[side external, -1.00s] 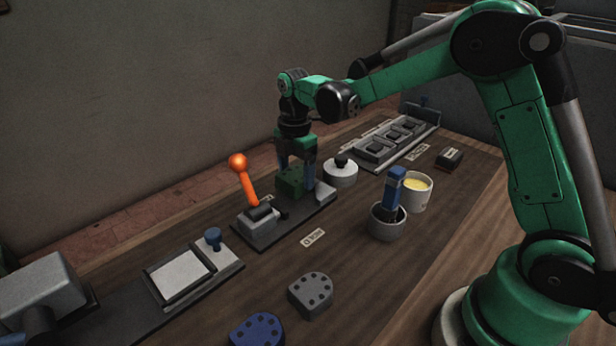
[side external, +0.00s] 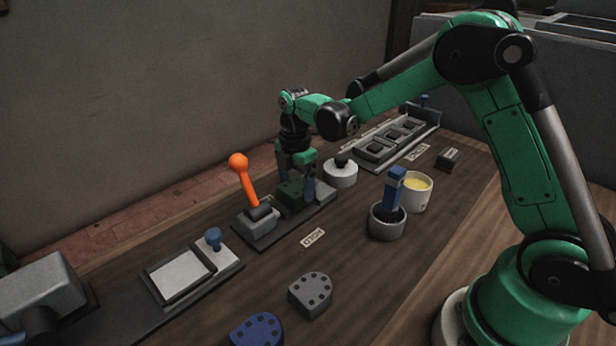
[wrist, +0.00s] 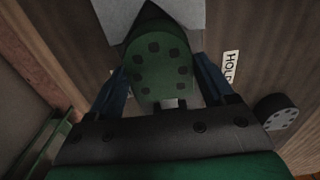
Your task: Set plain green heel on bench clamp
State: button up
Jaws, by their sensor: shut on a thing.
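The green heel (side external: 290,194) is between the fingers of my gripper (side external: 295,183), low over the bench clamp. In the wrist view the heel (wrist: 160,62) shows a ring of dark dots, with the blue fingers of my gripper (wrist: 163,85) on either side. The bench clamp has a dark base plate (side external: 262,240), a grey block and an upright orange lever (side external: 243,180) left of the heel. The heel's underside is hidden, so I cannot tell whether it touches the plate.
A grey heel (side external: 311,295) and a blue heel (side external: 257,330) lie at the front. A white round pot (side external: 340,172) stands close right of the clamp. A grey cup (side external: 387,222) with a blue-handled tool and a yellow-filled cup (side external: 415,192) stand further right.

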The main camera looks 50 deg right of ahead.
jog(key=shift+f, duration=0.65)
jog(key=o, duration=1.5)
jog(key=shift+r, duration=2.85)
jog(key=shift+s+a+r+m, duration=0.1)
jog(key=shift+s+r+m, duration=0.15)
jog(key=shift+r+m, duration=0.1)
jog(key=s+a+r+m+t, duration=0.1)
jog(key=s+m+t, duration=0.1)
jog(key=s+m, duration=0.2)
jog(key=s+a+r+m+t, duration=0.1)
jog(key=s+r+m+t, duration=0.1)
jog(key=s+m, duration=0.2)
jog(key=s+r+m+t, duration=0.2)
jog(key=s+m+t, duration=0.1)
jog(key=m, duration=0.6)
jog(key=shift+s+a, duration=0.2)
jog(key=shift+s, duration=0.25)
jog(key=shift+s+a, duration=0.2)
jog(key=shift+s, duration=0.25)
